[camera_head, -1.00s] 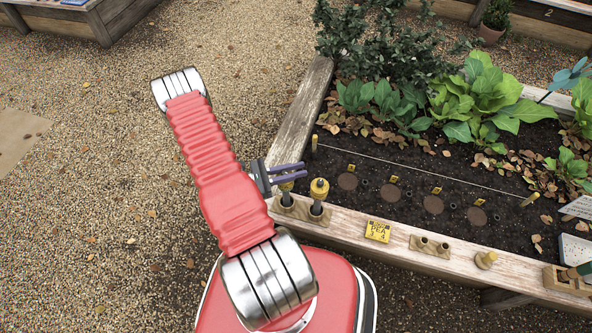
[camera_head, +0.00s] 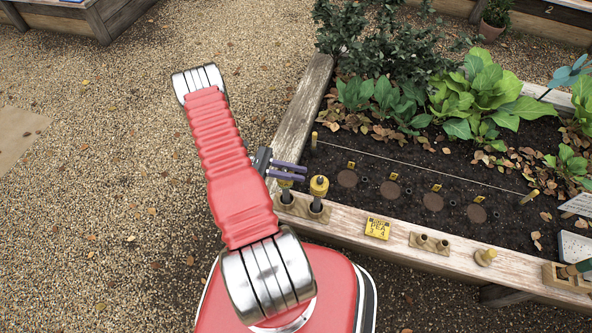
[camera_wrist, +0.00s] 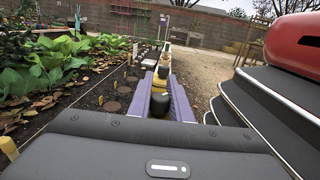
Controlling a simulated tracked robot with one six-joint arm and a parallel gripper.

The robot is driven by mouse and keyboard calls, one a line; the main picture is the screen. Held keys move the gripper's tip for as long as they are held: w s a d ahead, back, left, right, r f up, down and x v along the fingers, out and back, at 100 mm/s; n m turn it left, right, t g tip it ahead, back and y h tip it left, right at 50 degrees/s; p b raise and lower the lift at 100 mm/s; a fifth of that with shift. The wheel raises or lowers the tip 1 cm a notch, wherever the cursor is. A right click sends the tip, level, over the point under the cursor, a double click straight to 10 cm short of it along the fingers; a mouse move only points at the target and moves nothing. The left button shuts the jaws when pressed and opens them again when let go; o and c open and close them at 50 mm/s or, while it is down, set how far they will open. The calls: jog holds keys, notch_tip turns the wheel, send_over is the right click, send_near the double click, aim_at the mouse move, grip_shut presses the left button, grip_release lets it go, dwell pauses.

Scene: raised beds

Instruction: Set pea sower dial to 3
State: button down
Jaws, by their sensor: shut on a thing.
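Two yellow-topped sowers stand upright in a wooden holder on the raised bed's near edge, at its left corner. My gripper (camera_head: 289,172) has its purple fingers at the top of the left sower (camera_head: 286,184) and partly covers it. In the wrist view the fingers (camera_wrist: 160,100) close around a dark knob (camera_wrist: 159,103) with yellow below it. The right sower (camera_head: 319,187) stands just beside, apart from the fingers. A yellow card (camera_head: 378,228) with PEA and small figures lies on the edge to the right. I cannot read a dial setting.
The wooden bed edge (camera_head: 345,232) carries a two-hole block (camera_head: 429,242), a short peg (camera_head: 485,257) and a wooden box (camera_head: 566,277) further right. Dark soil with brown discs, small yellow tags and a string lies behind. Gravel to the left is open.

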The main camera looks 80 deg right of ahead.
jog(key=shift+a+m+t+y, duration=0.15)
jog(key=shift+a+m+y, duration=0.1)
jog(key=shift+m+y, duration=0.65)
jog(key=shift+a+m+t+y, duration=0.2)
jog(key=shift+m+y, duration=0.3)
jog(key=shift+y, duration=0.7)
jog(key=c, duration=1.6)
grip_release()
jog(key=shift+w, duration=0.15)
